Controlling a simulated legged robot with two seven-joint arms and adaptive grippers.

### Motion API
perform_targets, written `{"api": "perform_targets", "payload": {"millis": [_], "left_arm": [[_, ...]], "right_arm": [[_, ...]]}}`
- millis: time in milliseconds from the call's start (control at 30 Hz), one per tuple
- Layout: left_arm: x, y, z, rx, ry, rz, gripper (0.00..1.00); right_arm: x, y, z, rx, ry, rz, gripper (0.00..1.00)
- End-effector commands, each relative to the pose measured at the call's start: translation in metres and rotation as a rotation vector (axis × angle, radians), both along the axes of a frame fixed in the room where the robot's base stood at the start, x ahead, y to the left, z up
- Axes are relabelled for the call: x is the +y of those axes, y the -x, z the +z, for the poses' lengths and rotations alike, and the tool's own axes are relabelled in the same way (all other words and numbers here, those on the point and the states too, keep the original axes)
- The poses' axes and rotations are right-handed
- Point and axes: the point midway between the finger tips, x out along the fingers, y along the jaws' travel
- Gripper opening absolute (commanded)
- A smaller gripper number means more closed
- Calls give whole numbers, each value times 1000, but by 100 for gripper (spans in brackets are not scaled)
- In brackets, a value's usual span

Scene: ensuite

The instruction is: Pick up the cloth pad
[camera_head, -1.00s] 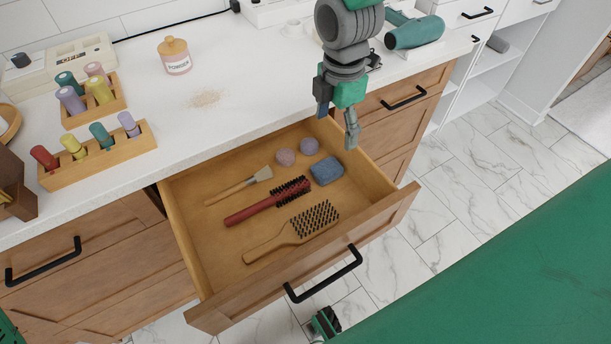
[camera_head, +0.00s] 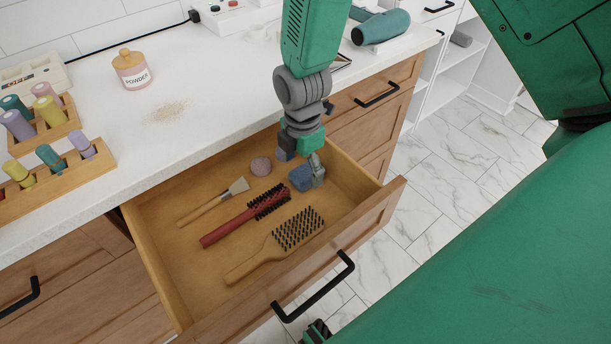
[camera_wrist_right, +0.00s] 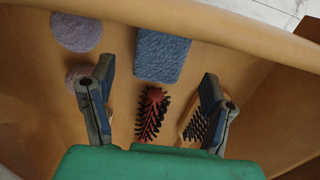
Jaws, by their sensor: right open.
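The cloth pad (camera_head: 299,182) is a blue, textured rectangular block lying in the open drawer (camera_head: 160,255), near its back right. It also shows in the wrist view (camera_wrist_right: 162,56), at the top centre. My right gripper (camera_head: 300,165) reaches down into the drawer right at the pad and partly covers it in the head view. In the wrist view, the gripper (camera_wrist_right: 158,77) has its two fingers spread wide, with nothing between the tips; the pad appears beyond them. I cannot tell whether a finger touches the pad.
The drawer also holds a red round brush (camera_head: 245,215), a wooden paddle brush (camera_head: 270,250), a flat-ended brush (camera_head: 213,202), a pinkish ball (camera_head: 260,166) and a lilac ball (camera_wrist_right: 77,33). A powder jar (camera_head: 132,72) stands on the counter (camera_head: 200,120).

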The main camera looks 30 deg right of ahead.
Motion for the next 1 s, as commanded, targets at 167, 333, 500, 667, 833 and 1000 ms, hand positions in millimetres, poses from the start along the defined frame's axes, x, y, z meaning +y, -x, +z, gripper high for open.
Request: {"api": "perform_targets", "payload": {"millis": [167, 333, 500, 667, 833, 1000], "left_arm": [[0, 0, -10, 0, 0, 0, 31], [0, 0, -11, 0, 0, 0, 31], [0, 0, -10, 0, 0, 0, 31], [0, 0, -10, 0, 0, 0, 31], [0, 0, -10, 0, 0, 0, 31], [0, 0, -10, 0, 0, 0, 31]], "right_arm": [[0, -2, -30, 4, 1, 0, 72], [0, -2, -36, 0, 1, 0, 72], [0, -2, -35, 0, 1, 0, 72], [0, -2, -36, 1, 0, 0, 27], [0, -2, -35, 1, 0, 0, 23], [0, -2, -34, 1, 0, 0, 23]]}}
